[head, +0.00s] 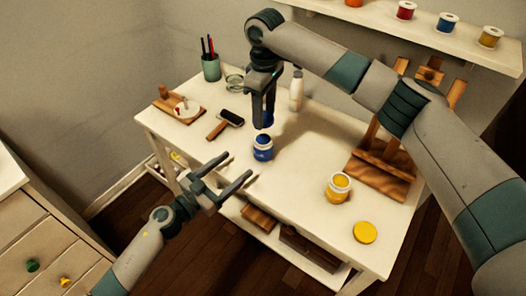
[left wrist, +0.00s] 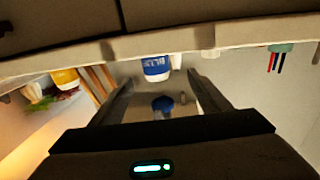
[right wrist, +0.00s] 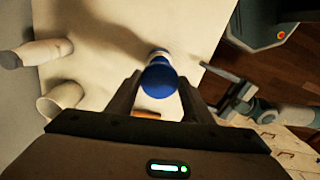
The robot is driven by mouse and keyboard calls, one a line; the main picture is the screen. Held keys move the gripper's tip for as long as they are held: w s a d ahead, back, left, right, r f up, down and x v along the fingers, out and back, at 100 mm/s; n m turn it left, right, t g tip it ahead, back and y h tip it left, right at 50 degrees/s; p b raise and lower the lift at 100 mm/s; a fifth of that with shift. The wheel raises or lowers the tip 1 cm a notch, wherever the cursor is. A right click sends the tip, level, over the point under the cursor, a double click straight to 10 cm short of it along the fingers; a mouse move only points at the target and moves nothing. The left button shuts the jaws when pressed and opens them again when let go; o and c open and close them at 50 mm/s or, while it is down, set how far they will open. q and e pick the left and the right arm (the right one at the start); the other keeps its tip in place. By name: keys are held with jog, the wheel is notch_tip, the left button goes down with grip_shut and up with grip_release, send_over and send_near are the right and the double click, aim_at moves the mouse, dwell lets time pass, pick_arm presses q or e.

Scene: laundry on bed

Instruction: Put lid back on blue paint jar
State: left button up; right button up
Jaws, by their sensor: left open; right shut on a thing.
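The blue paint jar (head: 263,149) stands upright and uncovered on the white table. It also shows in the left wrist view (left wrist: 156,70), upside down. My right gripper (head: 264,115) points down above the jar, shut on the blue lid (head: 266,120). The lid (right wrist: 159,80) shows between its fingertips in the right wrist view, mostly covering the jar below; a gap separates lid and jar in the left wrist view. My left gripper (head: 239,164) is open and empty at the table's front edge, its fingers pointing toward the jar but apart from it.
The yellow jar (head: 338,187) is open to the right, its yellow lid (head: 365,232) near the front edge. A wooden easel (head: 385,165) stands behind it. A brayer (head: 225,124), pen cup (head: 210,66), glass (head: 234,83) and white bottle (head: 296,90) are at the back left.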

pick_arm(q)
jog(key=shift+s+d+f+g, duration=0.1)
jog(key=shift+s+d+g, duration=0.05)
jog(key=shift+d+g, duration=0.15)
jog(key=x, duration=1.2)
dwell(0.4)
jog(key=c, duration=1.6)
pick_arm(e)
send_over(264, 141)
jog(key=shift+f, duration=2.5)
jog(key=shift+s+f, duration=0.1)
jog(key=shift+f, duration=0.8)
jog(key=shift+f, duration=0.55)
